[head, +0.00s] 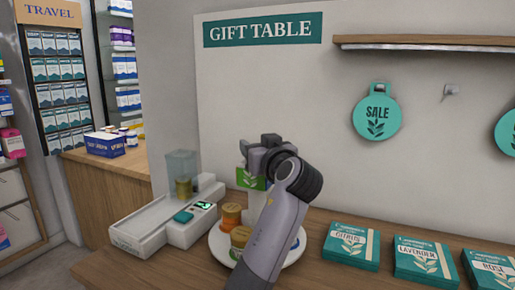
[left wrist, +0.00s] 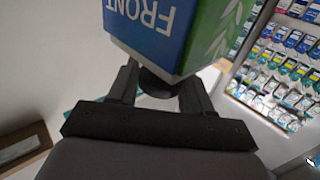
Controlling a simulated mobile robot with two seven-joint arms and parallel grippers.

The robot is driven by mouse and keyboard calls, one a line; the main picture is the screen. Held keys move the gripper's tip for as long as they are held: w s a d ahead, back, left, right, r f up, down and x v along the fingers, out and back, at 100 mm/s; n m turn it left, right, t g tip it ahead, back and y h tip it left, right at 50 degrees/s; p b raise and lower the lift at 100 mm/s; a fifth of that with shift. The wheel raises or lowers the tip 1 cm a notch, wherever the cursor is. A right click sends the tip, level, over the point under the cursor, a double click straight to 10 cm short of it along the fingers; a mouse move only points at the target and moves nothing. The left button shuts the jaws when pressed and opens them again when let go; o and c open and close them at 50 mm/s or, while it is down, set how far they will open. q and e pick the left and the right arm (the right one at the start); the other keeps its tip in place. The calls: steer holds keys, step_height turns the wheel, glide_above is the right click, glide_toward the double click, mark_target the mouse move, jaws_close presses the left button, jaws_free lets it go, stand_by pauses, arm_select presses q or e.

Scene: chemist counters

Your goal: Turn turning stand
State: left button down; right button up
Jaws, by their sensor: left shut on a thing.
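The turning stand has a round white plate (head: 217,246) on the wooden counter, with several small orange jars (head: 231,215) on it. A box-shaped sign with a green and white leaf face (head: 250,180) rises above the plate. In the left wrist view the sign's blue face (left wrist: 150,22) reads FRONT, upside down, beside a green leaf face. My left gripper (head: 262,152) is at the top of the stand. It is shut on a dark round knob (left wrist: 158,82) at the end of the sign. My forearm hides part of the plate. My right gripper is not in view.
A white scale-like device (head: 165,222) with a clear container stands close left of the plate. Citrus, lavender and rose packets (head: 351,246) lie to the right.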

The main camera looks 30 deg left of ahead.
arm_select(q)
steer(key=shift+r, duration=0.2)
steer(key=c, duration=0.6)
jaws_free()
steer(key=shift+f, duration=0.1)
steer(key=shift+d, duration=0.1)
steer(key=b+v, duration=0.1)
steer(key=v, duration=0.6)
steer(key=shift+s, duration=0.1)
